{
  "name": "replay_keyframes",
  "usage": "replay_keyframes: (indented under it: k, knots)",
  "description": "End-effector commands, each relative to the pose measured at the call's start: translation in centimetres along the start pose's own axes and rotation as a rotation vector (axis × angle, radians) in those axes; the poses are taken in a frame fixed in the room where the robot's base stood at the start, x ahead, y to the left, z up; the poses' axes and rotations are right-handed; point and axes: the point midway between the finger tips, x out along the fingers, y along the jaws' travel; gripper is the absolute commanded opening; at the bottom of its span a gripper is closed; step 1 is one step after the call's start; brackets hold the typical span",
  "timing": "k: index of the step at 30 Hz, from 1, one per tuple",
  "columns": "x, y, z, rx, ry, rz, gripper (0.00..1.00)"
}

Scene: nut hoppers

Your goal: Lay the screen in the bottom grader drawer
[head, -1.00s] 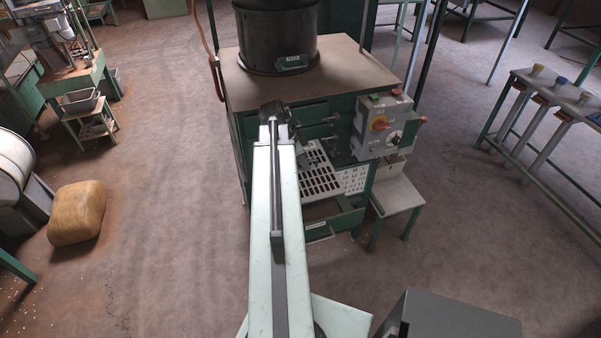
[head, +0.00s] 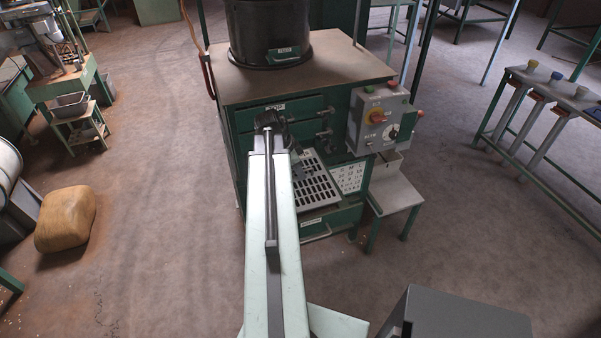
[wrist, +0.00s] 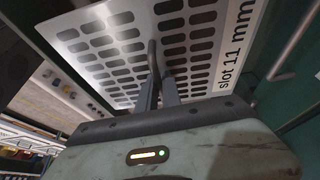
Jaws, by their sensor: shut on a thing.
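The screen (head: 318,190) is a flat grey metal plate with rows of slots. It shows over the open bottom drawer (head: 343,214) of the green grader, and my arm hides its left part. In the wrist view the screen (wrist: 118,35) fills the upper middle, with the print "slot 11 mm" at its right. My gripper (wrist: 158,78) is shut on the screen's handle. In the head view my own arm hides the fingertips. I cannot tell whether the screen touches the drawer.
The grader cabinet (head: 300,83) carries a black hopper (head: 270,35) and a control box (head: 381,120) with knobs. A small side table (head: 397,190) stands at its right. A grey box (head: 462,315) is at the lower right.

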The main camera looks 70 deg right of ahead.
Motion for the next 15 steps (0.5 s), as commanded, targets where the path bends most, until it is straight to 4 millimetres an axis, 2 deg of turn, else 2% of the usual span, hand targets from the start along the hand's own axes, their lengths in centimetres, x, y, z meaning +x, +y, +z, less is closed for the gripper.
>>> replay_keyframes:
  k: [1, 15]
  knots:
    - [0.8, 0.0, 0.3, 0.000, 0.001, 0.000, 0.00]
    - [4.2, 0.0, 1.6, 0.001, 0.001, 0.000, 0.00]
